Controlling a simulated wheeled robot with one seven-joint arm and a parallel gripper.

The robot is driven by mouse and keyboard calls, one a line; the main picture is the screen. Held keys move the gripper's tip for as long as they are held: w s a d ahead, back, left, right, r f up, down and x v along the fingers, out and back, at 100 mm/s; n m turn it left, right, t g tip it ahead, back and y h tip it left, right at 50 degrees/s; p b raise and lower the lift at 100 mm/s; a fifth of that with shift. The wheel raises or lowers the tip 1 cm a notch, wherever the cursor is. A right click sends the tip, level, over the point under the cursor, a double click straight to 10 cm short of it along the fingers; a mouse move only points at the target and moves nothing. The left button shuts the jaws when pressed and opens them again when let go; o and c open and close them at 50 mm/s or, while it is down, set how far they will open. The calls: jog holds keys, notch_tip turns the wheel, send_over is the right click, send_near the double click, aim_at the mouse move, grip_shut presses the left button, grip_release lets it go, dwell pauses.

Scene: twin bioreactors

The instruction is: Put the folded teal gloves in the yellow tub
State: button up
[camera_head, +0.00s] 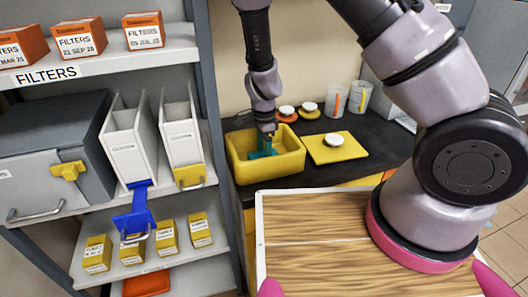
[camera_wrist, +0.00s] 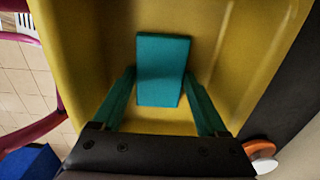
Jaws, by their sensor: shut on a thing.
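The folded teal gloves (camera_wrist: 161,66) show as a flat teal block between my gripper's two teal fingers in the wrist view. My gripper (camera_wrist: 160,80) is shut on them, one finger against each side. The yellow tub (camera_head: 288,165) stands on the dark counter in the head view, and its yellow walls (camera_wrist: 82,45) surround the gloves in the wrist view. My gripper (camera_head: 264,148) reaches down into the tub from above, with teal showing inside the rim. I cannot tell whether the gloves touch the tub's floor.
A yellow mat (camera_head: 345,153) with a white-topped item lies right of the tub on the dark counter (camera_head: 390,148). Small lidded jars (camera_head: 287,112) and clear beakers (camera_head: 359,97) stand behind. A shelf unit (camera_head: 205,70) with white file holders (camera_head: 130,145) rises close on the left.

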jog(key=o, duration=1.2)
jog(key=shift+f, duration=0.15)
notch_tip(320, 180, up, 12)
jog(key=shift+r, duration=0.25)
jog(key=s+d+r+n+t+y, duration=0.1)
jog(key=d+r+n+y, duration=0.3)
jog(key=r, duration=0.6)
jog(key=s+d+r+n+t, duration=0.1)
jog(key=d+r, duration=0.6)
jog(key=r, duration=0.2)
jog(key=s+d+r+n+t+h, duration=0.2)
jog(key=s+d+r+n+t, duration=0.3)
jog(key=s+d+r, duration=0.5)
notch_tip(320, 180, up, 2)
jog(key=shift+s+d+r+n, duration=0.1)
jog(key=shift+s+d+n, duration=0.2)
jog(key=shift+d, duration=0.1)
